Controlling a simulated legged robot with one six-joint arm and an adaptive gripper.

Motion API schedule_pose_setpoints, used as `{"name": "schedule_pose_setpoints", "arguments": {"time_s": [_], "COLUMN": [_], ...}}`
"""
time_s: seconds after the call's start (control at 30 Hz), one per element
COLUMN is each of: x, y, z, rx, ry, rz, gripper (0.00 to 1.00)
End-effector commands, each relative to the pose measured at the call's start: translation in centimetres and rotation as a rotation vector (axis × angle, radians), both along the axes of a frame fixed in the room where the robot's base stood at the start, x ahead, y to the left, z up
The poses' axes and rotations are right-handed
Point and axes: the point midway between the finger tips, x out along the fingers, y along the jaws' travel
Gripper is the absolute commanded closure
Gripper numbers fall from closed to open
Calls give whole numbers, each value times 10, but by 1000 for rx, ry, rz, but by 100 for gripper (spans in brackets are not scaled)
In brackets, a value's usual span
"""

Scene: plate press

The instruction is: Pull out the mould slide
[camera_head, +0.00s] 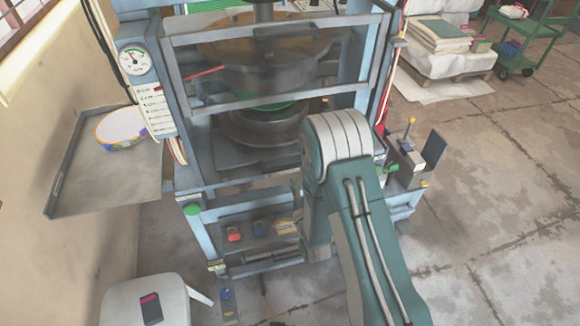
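The plate press (195,150) stands in the middle of the view, with a blue-grey frame and a clear guard (270,65) across its upper front. Behind and below the guard is a round metal mould (262,128) with a green disc (270,105) above it. It sits on a flat grey slide (235,158) inside the press opening. The slide's right part is hidden behind my green and white arm. My arm reaches up from the bottom right toward the press front. My gripper is hidden, so I cannot see its fingers or whether it touches the slide.
A grey side tray (85,185) at left holds a round white piece (120,128). A white stool (145,300) stands at lower left. A lever box (408,160) projects at the press's right. A green cart (520,45) is far right.

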Motion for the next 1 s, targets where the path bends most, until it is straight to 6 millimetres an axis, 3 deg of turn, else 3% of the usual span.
{"name": "schedule_pose_setpoints", "arguments": {"time_s": [0.2,0.4,0.8,0.87,0.9,1.0], "x": [41,68,77,77,77,77], "y": [12,19,22,22,22,22], "z": [0,0,0,0,0,0], "rx": [0,-2,-2,-2,-2,-2], "ry": [-3,-2,0,0,0,1], "rz": [0,0,0,0,0,0], "gripper": [66,66,66,92,100,100]}}
